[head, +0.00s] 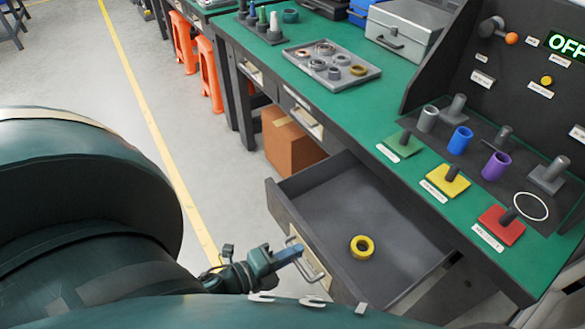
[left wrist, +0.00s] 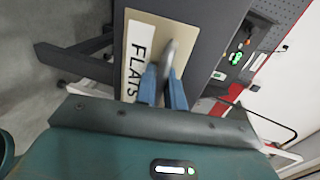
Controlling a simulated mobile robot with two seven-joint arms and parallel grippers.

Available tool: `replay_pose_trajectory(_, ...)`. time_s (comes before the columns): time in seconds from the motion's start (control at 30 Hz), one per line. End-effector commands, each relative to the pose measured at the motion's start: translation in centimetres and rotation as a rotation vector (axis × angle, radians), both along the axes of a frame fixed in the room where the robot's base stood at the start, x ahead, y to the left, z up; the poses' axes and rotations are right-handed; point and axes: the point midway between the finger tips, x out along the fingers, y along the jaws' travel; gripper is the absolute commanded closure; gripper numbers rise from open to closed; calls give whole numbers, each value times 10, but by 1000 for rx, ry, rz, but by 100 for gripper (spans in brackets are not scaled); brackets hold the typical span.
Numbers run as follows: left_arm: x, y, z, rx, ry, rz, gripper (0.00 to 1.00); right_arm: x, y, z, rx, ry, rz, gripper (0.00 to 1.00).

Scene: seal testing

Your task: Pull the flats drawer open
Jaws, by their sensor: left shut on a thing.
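The flats drawer (head: 345,205) stands pulled out from the bench in the head view. A yellow ring (head: 362,247) lies inside it on the drawer floor. The drawer front carries a pale plate labelled FLATS (left wrist: 140,58) in the left wrist view and a metal bar handle (head: 311,270). My left gripper (head: 290,254) is at the drawer front, with its blue fingers closed around the handle, which also shows between the fingers (left wrist: 164,88) in the left wrist view. My right gripper is not in view.
The green bench top (head: 372,112) holds a grey tray (head: 332,68) of rings, a grey case (head: 405,30), and green, yellow and red peg bases. A cardboard box (head: 289,142) stands under the bench, left of the drawer. Orange stools (head: 208,75) stand farther back. The floor left of the drawer is clear.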

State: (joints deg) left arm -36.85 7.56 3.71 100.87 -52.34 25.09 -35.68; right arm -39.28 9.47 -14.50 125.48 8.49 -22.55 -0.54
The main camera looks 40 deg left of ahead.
Motion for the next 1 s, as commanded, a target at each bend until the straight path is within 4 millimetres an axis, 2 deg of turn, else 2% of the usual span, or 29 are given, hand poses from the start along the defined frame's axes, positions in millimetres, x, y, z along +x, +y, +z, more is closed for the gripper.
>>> replay_pose_trajectory(0.1,1,1,1,1,-1,2,85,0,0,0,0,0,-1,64)
replay_pose_trajectory(0.43,0,0,0,0,0,1,85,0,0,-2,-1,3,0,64)
replay_pose_trajectory(0.57,-7,3,1,0,1,1,85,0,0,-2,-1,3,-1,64)
replay_pose_trajectory(0.67,-21,8,4,0,3,2,85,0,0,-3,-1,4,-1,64)
replay_pose_trajectory(1.0,-90,33,20,-1,4,4,85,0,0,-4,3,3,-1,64)
